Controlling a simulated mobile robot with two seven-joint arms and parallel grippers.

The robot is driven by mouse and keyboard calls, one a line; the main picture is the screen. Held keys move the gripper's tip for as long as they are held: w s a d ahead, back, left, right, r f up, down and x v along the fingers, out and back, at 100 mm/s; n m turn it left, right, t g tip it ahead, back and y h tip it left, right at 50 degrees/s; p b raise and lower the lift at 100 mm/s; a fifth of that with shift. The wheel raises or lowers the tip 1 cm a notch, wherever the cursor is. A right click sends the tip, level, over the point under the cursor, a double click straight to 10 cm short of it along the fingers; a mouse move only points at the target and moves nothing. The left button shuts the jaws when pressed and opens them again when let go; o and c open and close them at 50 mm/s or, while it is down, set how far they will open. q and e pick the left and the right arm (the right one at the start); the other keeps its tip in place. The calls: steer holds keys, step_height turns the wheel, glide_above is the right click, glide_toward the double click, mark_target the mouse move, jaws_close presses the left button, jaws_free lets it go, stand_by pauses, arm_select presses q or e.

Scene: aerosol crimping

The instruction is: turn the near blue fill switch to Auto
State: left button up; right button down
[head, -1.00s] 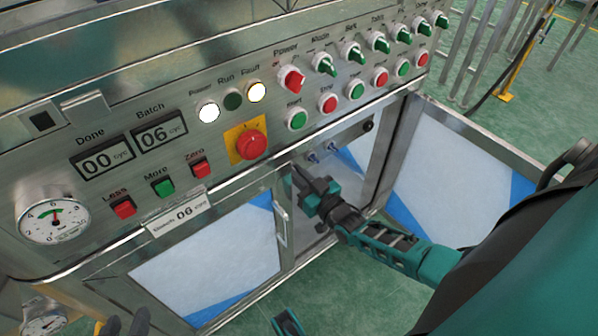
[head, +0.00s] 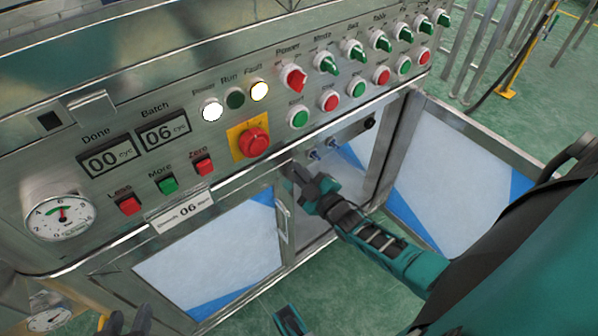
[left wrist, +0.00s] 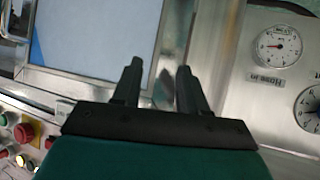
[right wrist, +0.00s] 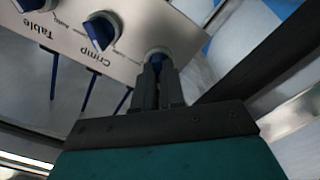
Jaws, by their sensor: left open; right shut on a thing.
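In the right wrist view, my right gripper (right wrist: 157,68) is shut on a blue switch (right wrist: 157,56) at the end of a row of blue switches. Its label and setting are hidden by the fingers. The switches beside it are labelled Crimp (right wrist: 102,32) and Table (right wrist: 32,4). In the head view, my right gripper (head: 294,174) reaches in from the right to the panel under the ledge and covers the held switch; two other blue switches (head: 315,154) show behind it. My left gripper (head: 126,324) is at the bottom left; its fingers (left wrist: 160,70) are apart and empty.
Above stands a sloped panel with a red emergency stop (head: 254,141), green selector switches (head: 327,64), counters (head: 106,158) and a gauge (head: 62,216). Below are glazed doors (head: 210,255); an open door (head: 455,170) stands right of my right arm.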

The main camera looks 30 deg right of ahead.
steer(key=shift+n, duration=0.3)
steer(key=c, duration=1.2)
jaws_free()
steer(key=shift+s, duration=0.1)
arm_select(q)
steer(key=p, duration=0.1)
steer(key=r+p, duration=0.1)
steer(key=p, duration=0.1)
steer(key=shift+s+a+r, duration=0.25)
steer(key=shift+a+r, duration=0.05)
steer(key=shift+a, duration=0.05)
arm_select(e)
steer(key=s, duration=0.8)
steer(key=s+d, duration=0.1)
steer(key=s, duration=0.3)
steer(key=shift+s, duration=0.35)
arm_select(q)
steer(key=shift+r, duration=0.1)
arm_select(e)
steer(key=shift+s, duration=0.1)
